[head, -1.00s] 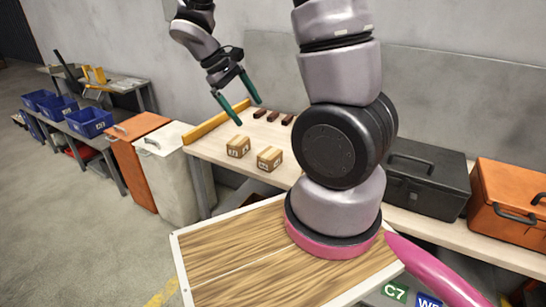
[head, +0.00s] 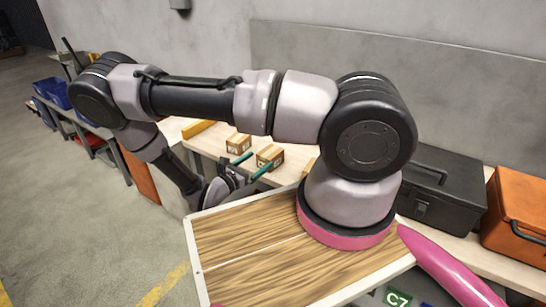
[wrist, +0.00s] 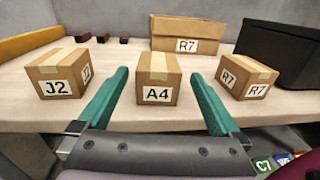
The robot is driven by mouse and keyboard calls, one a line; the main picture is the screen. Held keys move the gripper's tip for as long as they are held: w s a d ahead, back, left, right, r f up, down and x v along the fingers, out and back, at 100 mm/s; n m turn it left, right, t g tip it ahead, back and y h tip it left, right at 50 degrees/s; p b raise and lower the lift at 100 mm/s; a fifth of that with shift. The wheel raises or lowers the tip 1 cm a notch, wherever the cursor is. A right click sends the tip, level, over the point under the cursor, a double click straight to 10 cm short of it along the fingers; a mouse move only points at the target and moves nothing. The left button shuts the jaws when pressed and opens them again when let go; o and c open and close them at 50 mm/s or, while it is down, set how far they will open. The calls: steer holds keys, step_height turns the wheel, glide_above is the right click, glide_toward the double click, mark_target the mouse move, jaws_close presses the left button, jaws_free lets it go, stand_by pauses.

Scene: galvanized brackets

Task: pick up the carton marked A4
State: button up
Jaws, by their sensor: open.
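The carton marked A4 (wrist: 158,93) is a small brown box with tan tape on top, upright on the wooden bench in the middle of the wrist view. In the head view it appears to be the right one (head: 271,154) of two visible cartons. My gripper (wrist: 159,77) is open and empty, its green fingers pointing at this carton, one to each side in the picture. In the head view my gripper (head: 251,165) is low at the bench's front edge. Whether the fingertips reach beside the carton is unclear.
A J2 carton (wrist: 59,74) stands left and an R7 carton (wrist: 246,76) right, with gaps between. A larger R7 box (wrist: 186,34) stands behind. Several dark small blocks (wrist: 103,37) lie back left. A black toolbox (head: 441,188) is at the right.

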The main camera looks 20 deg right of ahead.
mark_target(278, 147)
steer(key=shift+w+d+f, duration=0.1)
steer(key=shift+d+f, duration=0.1)
steer(key=shift+d, duration=0.05)
steer(key=x, duration=1)
steer(key=shift+w+d+f, duration=0.1)
steer(key=shift+w+d, duration=0.1)
steer(key=shift+w, duration=0.1)
steer(key=c, duration=1.4)
